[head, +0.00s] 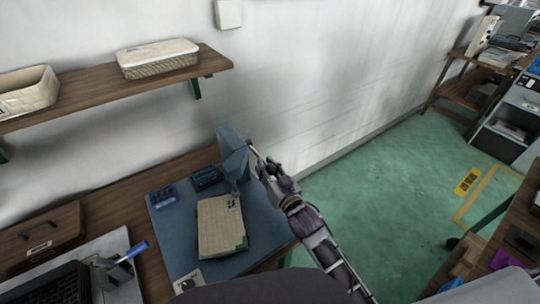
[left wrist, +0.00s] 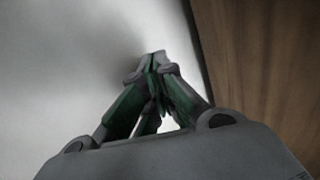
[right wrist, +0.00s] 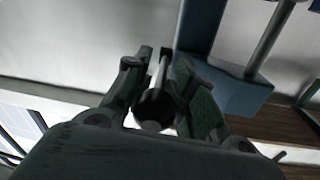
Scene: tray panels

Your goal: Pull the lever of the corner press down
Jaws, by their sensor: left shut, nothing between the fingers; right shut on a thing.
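The corner press (head: 232,152) is a blue-grey block at the back right corner of the blue mat (head: 268,238). In the right wrist view its blue body (right wrist: 238,92) stands to the right of my fingers. My right gripper (head: 256,160) is shut on the lever beside the press. The lever (right wrist: 163,66) is a thin rod with a dark round knob (right wrist: 154,108) between my fingers. A beige tray panel (head: 220,226) lies flat on the mat below the press. My left gripper (left wrist: 155,62) is shut and empty near a pale wall, outside the head view.
Small blue boxes (head: 162,197) and a dark device (head: 207,177) sit on the mat's back edge. A grey fixture with a blue handle (head: 137,249) stands at left. A shelf with baskets (head: 158,58) hangs above. Green floor is open to the right.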

